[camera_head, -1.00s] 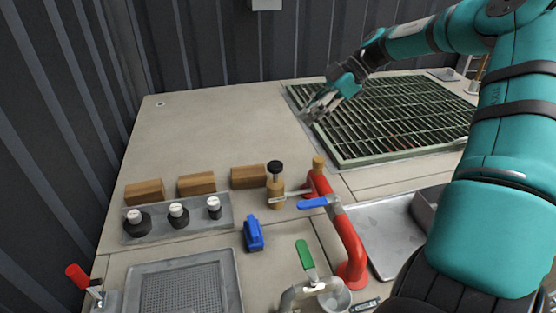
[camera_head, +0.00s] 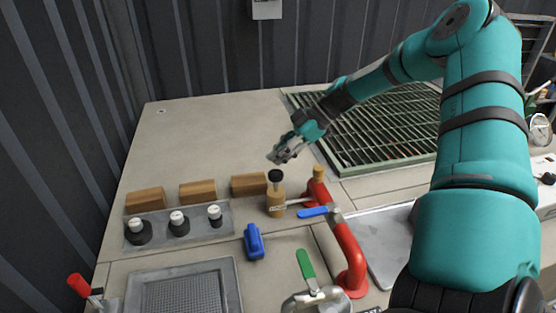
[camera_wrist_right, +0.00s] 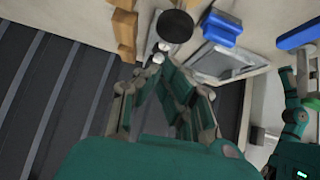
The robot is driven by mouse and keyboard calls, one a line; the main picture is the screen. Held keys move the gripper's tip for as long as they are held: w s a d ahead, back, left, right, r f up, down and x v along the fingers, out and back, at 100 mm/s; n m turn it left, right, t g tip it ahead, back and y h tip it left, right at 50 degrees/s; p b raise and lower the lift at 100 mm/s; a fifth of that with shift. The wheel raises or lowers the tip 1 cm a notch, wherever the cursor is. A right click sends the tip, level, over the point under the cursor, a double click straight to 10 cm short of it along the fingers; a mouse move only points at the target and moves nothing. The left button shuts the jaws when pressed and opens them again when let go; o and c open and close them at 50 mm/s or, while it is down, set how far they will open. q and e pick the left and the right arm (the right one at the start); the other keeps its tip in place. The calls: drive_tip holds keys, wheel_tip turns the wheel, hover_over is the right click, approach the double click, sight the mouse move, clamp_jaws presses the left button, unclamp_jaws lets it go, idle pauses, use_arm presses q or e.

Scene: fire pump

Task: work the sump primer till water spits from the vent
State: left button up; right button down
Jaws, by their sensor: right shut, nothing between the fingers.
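A small brass pump body with a black knob on top, which looks like the sump primer (camera_head: 276,200), stands upright on the bench beside the red pipe (camera_head: 349,258). A small brass fitting (camera_head: 319,173) tops the pipe; I cannot tell whether it is the vent. My right gripper (camera_head: 274,159) is shut and empty, just above and behind the black knob, apart from it. In the right wrist view the closed fingertips (camera_wrist_right: 158,58) are close to the black knob (camera_wrist_right: 175,25). No water shows. My left gripper is not in view.
A blue lever (camera_head: 313,212) and a green lever (camera_head: 306,266) sit near the pipe. A blue object (camera_head: 254,243), several wooden blocks (camera_head: 198,191) and a plate of dark knobs (camera_head: 205,229) lie left. The bench's back left is clear.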

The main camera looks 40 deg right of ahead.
sight(278, 172)
drive_tip(key=shift+d+f, duration=0.15)
drive_tip(key=shift+f, duration=1.2)
wheel_tip(278, 172, down, 4)
drive_tip(key=b, duration=0.3)
drive_tip(key=shift+r, duration=0.2)
drive_tip(key=shift+s+r, duration=0.1)
